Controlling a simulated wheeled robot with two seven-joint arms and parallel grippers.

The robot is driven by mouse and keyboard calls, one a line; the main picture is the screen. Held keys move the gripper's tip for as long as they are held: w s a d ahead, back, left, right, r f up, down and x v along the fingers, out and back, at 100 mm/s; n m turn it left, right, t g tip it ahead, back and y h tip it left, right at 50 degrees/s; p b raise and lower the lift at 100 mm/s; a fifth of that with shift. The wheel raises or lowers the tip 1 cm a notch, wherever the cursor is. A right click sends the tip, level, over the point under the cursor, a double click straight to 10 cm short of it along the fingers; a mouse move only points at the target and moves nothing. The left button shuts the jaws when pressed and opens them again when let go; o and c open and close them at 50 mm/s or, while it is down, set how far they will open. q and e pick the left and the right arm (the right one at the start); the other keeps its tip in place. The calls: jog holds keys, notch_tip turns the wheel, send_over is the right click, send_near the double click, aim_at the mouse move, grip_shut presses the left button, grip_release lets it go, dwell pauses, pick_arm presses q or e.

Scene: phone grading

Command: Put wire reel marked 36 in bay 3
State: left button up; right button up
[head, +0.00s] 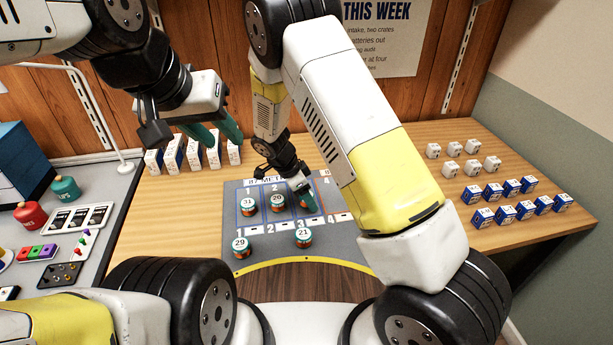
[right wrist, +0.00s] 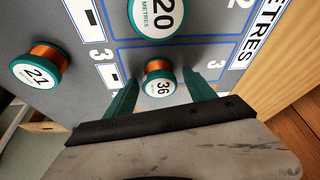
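The wire reel marked 36 (right wrist: 159,80) stands upright inside the blue outline of bay 3 (right wrist: 128,62), label up, in the right wrist view. The teal fingers of my right gripper (right wrist: 161,88) are on either side of it, with a small gap showing at each side. In the head view my right gripper (head: 303,195) reaches down over bay 3 of the grey mat (head: 268,257) and mostly hides that reel. My left gripper (head: 217,132) is open and empty, raised above the table at the back left.
Reel 31 (head: 247,205) stands in bay 1 and reel 20 (head: 277,203) in bay 2. Reels 29 (head: 242,246) and 21 (head: 303,238) stand at the mat's front. White boxes (head: 190,155) line the back left. Several white and blue small boxes (head: 506,213) occupy the right.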

jog(key=v, duration=1.2)
jog(key=s+d+r+n+y, duration=0.3)
jog(key=d+r, duration=0.3)
jog(key=r, duration=0.3)
jog(key=s+d+r+n+t+y, duration=0.3)
jog(key=s+d+r+n, duration=0.8)
jog(key=s+r, duration=0.4)
jog(key=shift+s+d+t, duration=0.7)
jog(key=shift+s+d, duration=0.05)
jog(key=shift+s, duration=0.45)
